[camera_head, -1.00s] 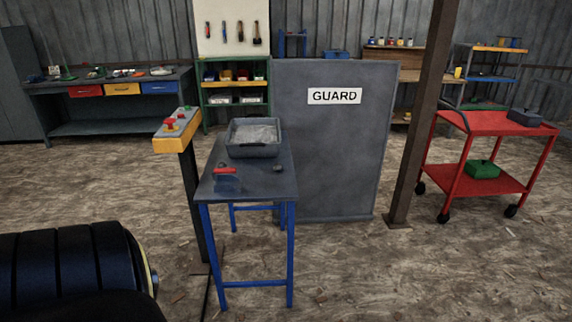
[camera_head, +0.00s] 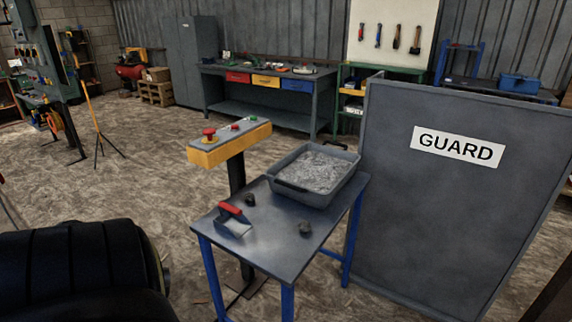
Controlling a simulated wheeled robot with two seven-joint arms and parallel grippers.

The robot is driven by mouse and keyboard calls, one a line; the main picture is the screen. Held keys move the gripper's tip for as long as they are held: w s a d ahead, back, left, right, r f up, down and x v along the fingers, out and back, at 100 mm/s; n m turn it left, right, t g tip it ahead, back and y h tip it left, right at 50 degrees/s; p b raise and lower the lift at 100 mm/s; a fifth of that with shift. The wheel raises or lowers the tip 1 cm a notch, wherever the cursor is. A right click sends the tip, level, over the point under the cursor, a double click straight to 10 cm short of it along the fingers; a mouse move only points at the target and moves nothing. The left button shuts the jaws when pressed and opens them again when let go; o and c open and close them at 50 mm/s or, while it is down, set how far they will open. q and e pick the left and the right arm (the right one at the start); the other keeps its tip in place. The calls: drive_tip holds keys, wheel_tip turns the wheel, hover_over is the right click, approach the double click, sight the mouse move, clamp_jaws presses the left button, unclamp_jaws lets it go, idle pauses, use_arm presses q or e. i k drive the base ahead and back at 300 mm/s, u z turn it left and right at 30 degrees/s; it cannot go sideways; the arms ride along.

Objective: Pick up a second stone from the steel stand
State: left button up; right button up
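The steel stand (camera_head: 268,257) has a dark flat top and blue legs, and is in the middle of the head view. Two small dark stones lie on its top: one near the right edge (camera_head: 305,229), one further back by the tray (camera_head: 250,199). A grey tray (camera_head: 342,192) with greyish content sits at the stand's far end. A small tool with a red handle (camera_head: 232,209) lies at the left edge of the top. Neither of my grippers shows in the view. A black ribbed part of mine fills the lower left corner.
A yellow-sided control box with a red button (camera_head: 230,145) stands on a post close behind the stand's left edge. A large grey GUARD panel (camera_head: 455,190) rises to the right of the stand. A workbench (camera_head: 268,90) is further back. The floor at left is open.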

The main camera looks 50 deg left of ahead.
sight(304, 227)
drive_tip(key=u, duration=1)
drive_tip(key=i, duration=1)
drive_tip(key=u, duration=1.5)
drive_tip(key=i, duration=0.15)
drive_tip(key=z, duration=0.05)
